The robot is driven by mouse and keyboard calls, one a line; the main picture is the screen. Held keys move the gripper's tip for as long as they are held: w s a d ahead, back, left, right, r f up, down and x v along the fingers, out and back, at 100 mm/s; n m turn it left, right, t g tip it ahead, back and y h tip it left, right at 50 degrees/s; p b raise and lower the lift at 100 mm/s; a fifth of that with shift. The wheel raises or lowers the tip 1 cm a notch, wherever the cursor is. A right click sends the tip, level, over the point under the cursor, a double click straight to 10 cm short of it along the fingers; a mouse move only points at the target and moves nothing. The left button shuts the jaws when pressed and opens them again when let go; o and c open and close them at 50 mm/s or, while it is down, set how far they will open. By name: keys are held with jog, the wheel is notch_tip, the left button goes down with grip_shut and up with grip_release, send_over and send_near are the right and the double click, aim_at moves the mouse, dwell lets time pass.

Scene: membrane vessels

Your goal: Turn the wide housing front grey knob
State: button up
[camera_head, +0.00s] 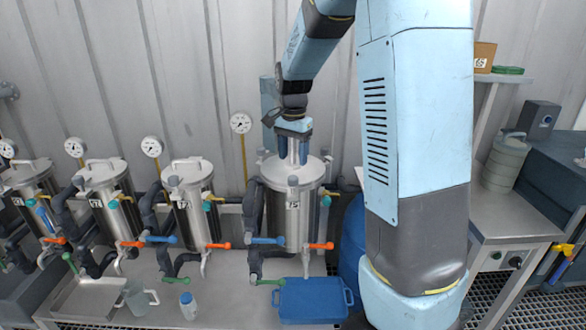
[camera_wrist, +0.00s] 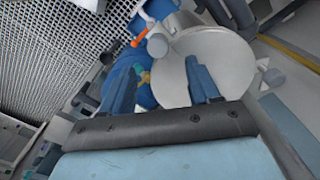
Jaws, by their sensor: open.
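The wide housing (camera_head: 290,220) is the broad steel vessel with a flat round lid, rightmost in the row in the head view. A pale grey knob (camera_head: 293,181) shows at the front of its lid rim. In the wrist view a grey round knob (camera_wrist: 157,45) sticks out beside the lid (camera_wrist: 222,60); it looks like the same one. My gripper (camera_head: 293,148) is open above the lid, pointing down. In the wrist view my gripper's two blue fingers (camera_wrist: 160,72) are apart, one over the lid and one beyond its edge. I see nothing held between them.
Narrower vessels (camera_head: 188,205) with coloured valve handles stand to the left. A blue tray (camera_head: 313,301) lies in front of the wide housing. A blue drum (camera_head: 351,240) stands at its right, partly hidden by my arm. A steel bench (camera_head: 515,225) is farther right.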

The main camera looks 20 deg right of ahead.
aim_at(293, 176)
notch_tip(293, 176, up, 7)
jog(key=shift+f, duration=0.15)
dwell(1.4)
